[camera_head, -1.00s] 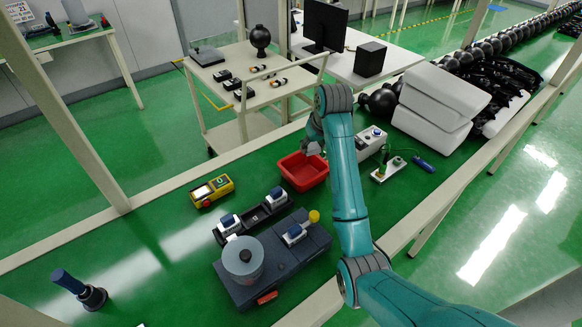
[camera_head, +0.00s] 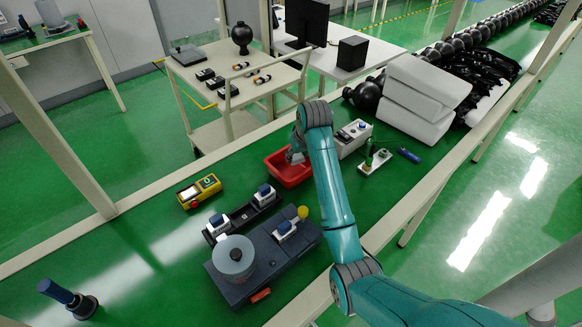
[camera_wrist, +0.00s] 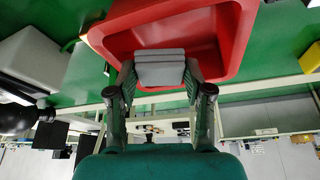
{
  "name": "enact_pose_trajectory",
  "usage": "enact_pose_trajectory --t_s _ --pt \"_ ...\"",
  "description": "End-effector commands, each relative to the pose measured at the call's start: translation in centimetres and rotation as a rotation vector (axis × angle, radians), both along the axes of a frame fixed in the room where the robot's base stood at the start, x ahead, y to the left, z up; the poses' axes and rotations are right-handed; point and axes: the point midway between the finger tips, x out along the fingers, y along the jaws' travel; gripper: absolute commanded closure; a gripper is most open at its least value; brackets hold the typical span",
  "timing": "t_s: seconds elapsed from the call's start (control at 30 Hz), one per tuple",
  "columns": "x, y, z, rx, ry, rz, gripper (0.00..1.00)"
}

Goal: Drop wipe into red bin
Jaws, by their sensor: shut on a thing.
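The red bin (camera_head: 287,171) stands on the green bench top, near the middle of the head view. In the wrist view the red bin (camera_wrist: 243,40) fills the top of the picture. My gripper (camera_head: 296,156) is at the bin's opening, with its fingers over or just inside it. My gripper (camera_wrist: 160,75) is shut on a folded grey wipe (camera_wrist: 160,66), held flat between the fingertips. The bin's inside shows behind the wipe. I cannot tell whether the wipe touches the bin floor. In the head view the wipe is mostly hidden by my gripper.
A white box device (camera_head: 353,138) stands right of the bin, close to my arm. A yellow meter (camera_head: 199,191) lies to the left. A dark fixture with a grey round drum (camera_head: 233,257) stands in front. A white cart (camera_head: 222,77) is behind the bench.

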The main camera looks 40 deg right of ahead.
Motion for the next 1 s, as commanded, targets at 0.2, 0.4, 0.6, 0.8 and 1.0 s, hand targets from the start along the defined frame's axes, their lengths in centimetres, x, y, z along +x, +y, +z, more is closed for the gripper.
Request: enact_pose_trajectory --t_s 0.2,0.4,0.6,0.8,1.0 --pt "0.0 0.0 0.0 0.000 0.000 0.000 0.20" --pt "0.0 0.0 0.0 0.000 0.000 0.000 0.20" --pt "-0.2 0.0 0.7 -0.001 -0.003 0.000 0.20" --pt "-1.3 0.3 3.4 -0.002 -0.004 0.000 0.20" --pt "-2.3 0.5 5.9 -0.001 -0.003 0.000 0.20"
